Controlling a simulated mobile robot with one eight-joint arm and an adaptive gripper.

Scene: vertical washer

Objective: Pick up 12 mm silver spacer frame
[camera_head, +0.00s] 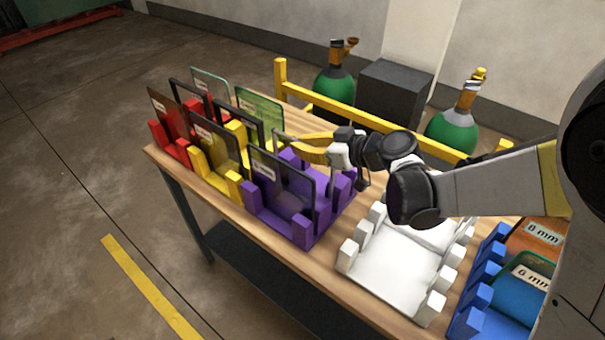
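No frame here can be read as a 12 mm silver spacer frame. Dark rectangular frames stand upright in the coloured racks: one at the yellow rack (240,122), one at the back near the red rack (190,93). My gripper (281,139) has yellow fingers. It reaches in from the right, above the back of the purple rack (297,230) and near the yellow rack (222,180). The fingers are small and overlap the racks, so their gap and any contact with a frame are unclear.
A red rack (168,143) and glass panes stand at the table's left end. The white rack (395,275) looks empty. The blue rack (484,295) at right is near cards reading 8 mm (543,233) and 6 mm (531,278). A yellow rail (350,115) and green cylinders (334,86) stand behind.

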